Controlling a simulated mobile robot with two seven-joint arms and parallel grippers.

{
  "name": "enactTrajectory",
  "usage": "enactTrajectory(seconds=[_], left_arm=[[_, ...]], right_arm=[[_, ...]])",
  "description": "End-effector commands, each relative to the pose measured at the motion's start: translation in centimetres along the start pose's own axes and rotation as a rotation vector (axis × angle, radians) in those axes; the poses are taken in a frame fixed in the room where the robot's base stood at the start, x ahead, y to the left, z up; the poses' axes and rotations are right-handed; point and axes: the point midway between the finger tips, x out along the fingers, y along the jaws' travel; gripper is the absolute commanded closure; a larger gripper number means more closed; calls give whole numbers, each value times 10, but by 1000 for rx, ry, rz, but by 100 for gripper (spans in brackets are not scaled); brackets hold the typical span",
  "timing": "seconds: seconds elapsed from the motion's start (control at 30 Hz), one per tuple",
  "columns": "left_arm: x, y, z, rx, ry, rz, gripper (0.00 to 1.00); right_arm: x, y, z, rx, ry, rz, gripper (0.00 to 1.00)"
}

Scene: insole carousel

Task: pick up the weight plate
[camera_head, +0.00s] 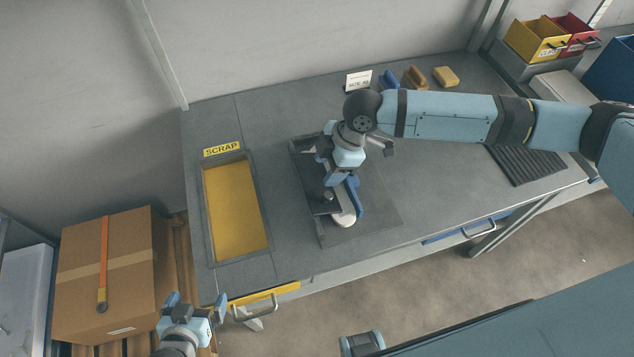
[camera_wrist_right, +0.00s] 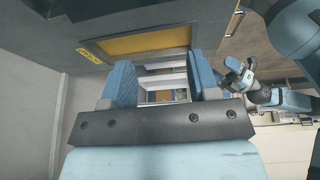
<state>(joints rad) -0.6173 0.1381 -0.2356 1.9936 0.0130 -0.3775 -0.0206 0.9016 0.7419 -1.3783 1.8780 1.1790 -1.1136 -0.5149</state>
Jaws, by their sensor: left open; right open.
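A dark flat plate with a small upright knob, which looks like the weight plate (camera_head: 322,207), lies in the fixture on the grey bench in the head view. A pale rounded end (camera_head: 345,219) sticks out beside it, probably an insole. My right gripper (camera_head: 346,188) is open above the plate, close to the knob; its hand and arm hide part of the fixture. I cannot tell whether it touches the plate. In the right wrist view its blue fingers (camera_wrist_right: 165,72) stand apart, with pale bars seen between them. My left gripper (camera_head: 196,303) is open and empty at the lower left.
A yellow-floored scrap tray (camera_head: 248,256) is set in the bench left of the fixture. A cardboard box (camera_head: 125,262) stands at the far left. Blue, brown and yellow blocks (camera_head: 446,76) lie at the back. A black ribbed mat (camera_head: 528,166) is at the right.

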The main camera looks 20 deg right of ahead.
Motion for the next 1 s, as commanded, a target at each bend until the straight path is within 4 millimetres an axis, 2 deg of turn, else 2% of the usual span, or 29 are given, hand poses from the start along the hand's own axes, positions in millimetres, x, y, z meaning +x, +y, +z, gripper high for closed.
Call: enactTrajectory(seconds=[0.1,0.23,0.6,0.87,1.0], left_arm=[[1,0,0,1,1,1,0],[1,0,-1,1,2,1,0],[-2,-1,-6,2,3,-1,0],[-4,-2,-8,3,3,-4,0],[-8,-3,-13,4,3,-6,0]], right_arm=[[-14,6,17,-8,-55,-24,45],[-12,7,24,-9,-75,-40,45],[53,4,29,-9,-76,-40,45],[72,3,33,-8,-75,-39,45],[91,0,41,-8,-76,-40,45]])
